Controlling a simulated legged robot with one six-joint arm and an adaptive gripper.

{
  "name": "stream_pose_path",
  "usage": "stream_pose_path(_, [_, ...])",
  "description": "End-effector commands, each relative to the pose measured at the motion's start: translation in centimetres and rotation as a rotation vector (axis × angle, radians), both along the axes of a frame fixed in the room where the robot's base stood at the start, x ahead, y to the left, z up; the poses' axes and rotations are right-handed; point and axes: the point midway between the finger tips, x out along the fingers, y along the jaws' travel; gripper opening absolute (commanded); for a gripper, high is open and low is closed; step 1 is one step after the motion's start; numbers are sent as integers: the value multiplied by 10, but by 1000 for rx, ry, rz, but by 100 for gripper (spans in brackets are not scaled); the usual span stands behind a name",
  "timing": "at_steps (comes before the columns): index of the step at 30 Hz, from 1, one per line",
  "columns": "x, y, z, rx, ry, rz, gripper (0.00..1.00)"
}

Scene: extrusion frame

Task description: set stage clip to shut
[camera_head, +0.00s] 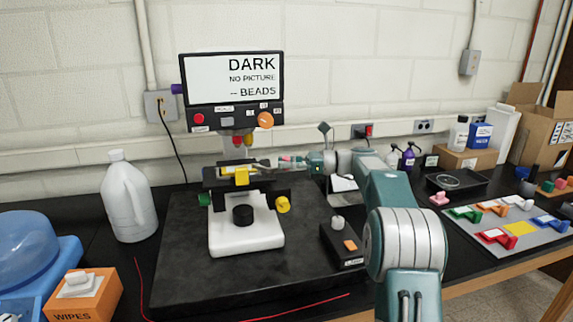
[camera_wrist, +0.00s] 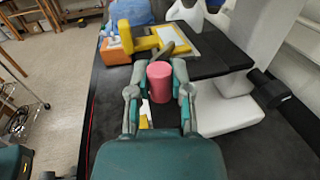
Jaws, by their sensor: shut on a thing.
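The microscope stage (camera_head: 210,181) is a dark plate under the objectives; it also shows in the wrist view (camera_wrist: 205,64). A yellow piece (camera_head: 241,177) sits at its front in the head view, and a yellow frame shows on the stage in the wrist view (camera_wrist: 147,42). A pink cylindrical knob (camera_wrist: 159,82) stands at the stage edge, with a thin grey-brown lever (camera_wrist: 174,48) beyond it, apparently the stage clip. My gripper (camera_wrist: 160,78) is shut on the pink knob, one finger on each side. In the head view my gripper (camera_head: 275,163) reaches in from the right, and the clip is mostly hidden.
The screen (camera_head: 233,79) reads "DARK, NO PICTURE, -- BEADS". The white microscope base (camera_head: 245,238) stands on a black slab. A small black box (camera_head: 342,245) with a grey knob is front right. A white jug (camera_head: 126,197) and wipes box (camera_head: 83,295) stand left; a tray of coloured pieces (camera_head: 500,225) lies right.

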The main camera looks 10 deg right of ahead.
Motion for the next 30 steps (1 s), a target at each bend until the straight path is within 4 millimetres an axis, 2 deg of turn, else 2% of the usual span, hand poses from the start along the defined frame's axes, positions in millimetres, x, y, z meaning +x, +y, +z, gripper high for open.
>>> stream_pose_path(20, [3, 0, 0, 1, -1, 47, 0])
stream_pose_path(21, [3, 0, 0, 1, -1, 46, 35])
stream_pose_path(23, [2, 0, 1, 1, -1, 46, 62])
stream_pose_path(30, [2, 0, 1, 1, -1, 46, 62])
